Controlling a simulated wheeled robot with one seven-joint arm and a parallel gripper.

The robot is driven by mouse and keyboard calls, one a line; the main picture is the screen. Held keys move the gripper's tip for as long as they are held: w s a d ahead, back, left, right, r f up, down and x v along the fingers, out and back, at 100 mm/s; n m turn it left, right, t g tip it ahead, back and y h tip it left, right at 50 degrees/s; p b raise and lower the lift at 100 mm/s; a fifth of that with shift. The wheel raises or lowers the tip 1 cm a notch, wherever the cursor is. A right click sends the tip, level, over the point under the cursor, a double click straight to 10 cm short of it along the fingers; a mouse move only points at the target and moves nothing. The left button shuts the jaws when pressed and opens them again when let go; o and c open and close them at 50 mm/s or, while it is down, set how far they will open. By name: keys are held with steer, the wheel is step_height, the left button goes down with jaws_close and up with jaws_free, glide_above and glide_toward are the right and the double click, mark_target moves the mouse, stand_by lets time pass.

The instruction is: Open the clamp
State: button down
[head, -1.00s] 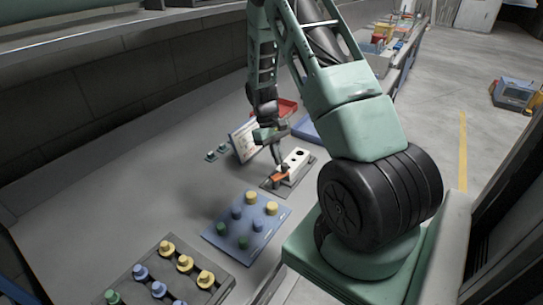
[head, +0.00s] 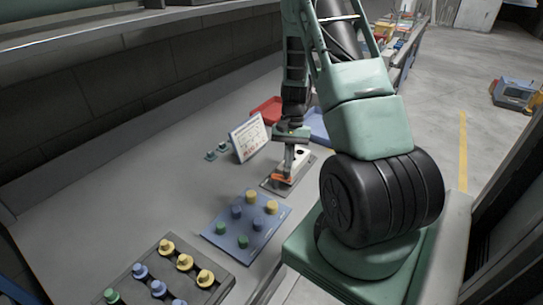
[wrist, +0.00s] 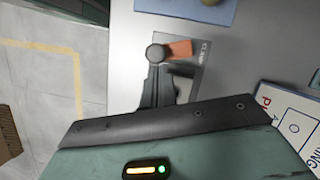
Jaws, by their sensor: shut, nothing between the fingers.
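The clamp (head: 303,154) is a white block on a dark plate, with an orange lever (head: 282,178) at its near end. In the wrist view the orange lever (wrist: 180,49) lies across the dark plate (wrist: 201,52), beside printed lettering. My gripper (head: 288,174) is shut and empty, pointing down at the lever. In the wrist view my gripper (wrist: 157,70) reaches the left end of the lever, beside or against it; contact cannot be told. My gripper hides part of the white block.
A white sign (head: 249,138) stands left of the clamp, with a red tray (head: 266,110) behind. The bench's left is clear.

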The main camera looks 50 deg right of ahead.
steer(key=shift+s+a+m+t, duration=0.15)
steer(key=shift+s+m+t, duration=0.1)
steer(key=shift+m, duration=0.45)
steer(key=shift+s+a+m+t, duration=0.15)
steer(key=shift+s+m+t, duration=0.1)
steer(key=shift+m, duration=0.45)
